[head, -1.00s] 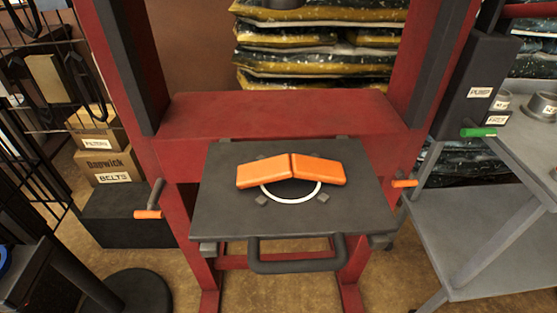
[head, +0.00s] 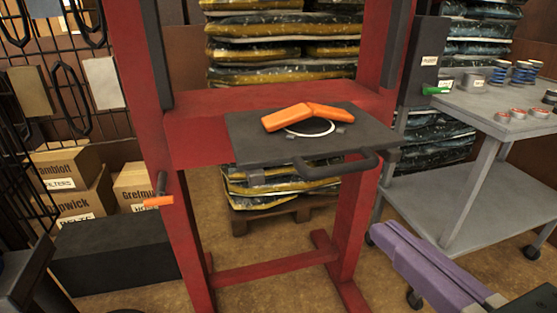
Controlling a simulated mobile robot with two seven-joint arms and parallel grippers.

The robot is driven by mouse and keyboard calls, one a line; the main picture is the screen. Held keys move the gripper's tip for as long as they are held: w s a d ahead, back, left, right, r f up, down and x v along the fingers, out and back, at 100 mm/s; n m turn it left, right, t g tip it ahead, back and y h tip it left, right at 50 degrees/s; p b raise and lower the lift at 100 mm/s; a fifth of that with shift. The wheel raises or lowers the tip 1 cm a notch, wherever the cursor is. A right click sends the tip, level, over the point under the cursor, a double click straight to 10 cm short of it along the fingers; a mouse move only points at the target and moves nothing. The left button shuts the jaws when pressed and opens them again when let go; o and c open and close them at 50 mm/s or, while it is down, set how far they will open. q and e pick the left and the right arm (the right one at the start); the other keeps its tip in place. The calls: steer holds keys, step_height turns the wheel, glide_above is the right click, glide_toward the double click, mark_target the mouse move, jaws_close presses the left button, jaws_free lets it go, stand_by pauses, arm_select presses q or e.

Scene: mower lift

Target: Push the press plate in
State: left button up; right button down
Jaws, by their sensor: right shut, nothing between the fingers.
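The press plate (head: 245,140) is a dark flat plate with a dark bar handle (head: 340,168) along its front edge. It sits in the red press frame (head: 345,230) and juts out from it on the near side. Two orange blocks (head: 288,118) lie on it in a shallow V, over a white ring (head: 318,131). My right gripper (head: 388,236), purple, comes in from the lower right, apart from the plate and below its handle. Its fingers are closed and empty. My left gripper is not in view.
A grey cart (head: 450,185) with tins stands on the right. Boxes (head: 75,180) and a black case (head: 110,250) stand on the left. Stacked bags (head: 290,25) are behind. Floor before the frame is clear.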

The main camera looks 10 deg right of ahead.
mark_target(322, 175)
steer(key=x, duration=1.1)
steer(key=shift+w+d, duration=0.1)
steer(key=shift+w+f, duration=0.15)
steer(key=shift+w, duration=0.5)
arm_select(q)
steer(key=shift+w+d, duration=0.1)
arm_select(e)
steer(key=shift+w, duration=0.1)
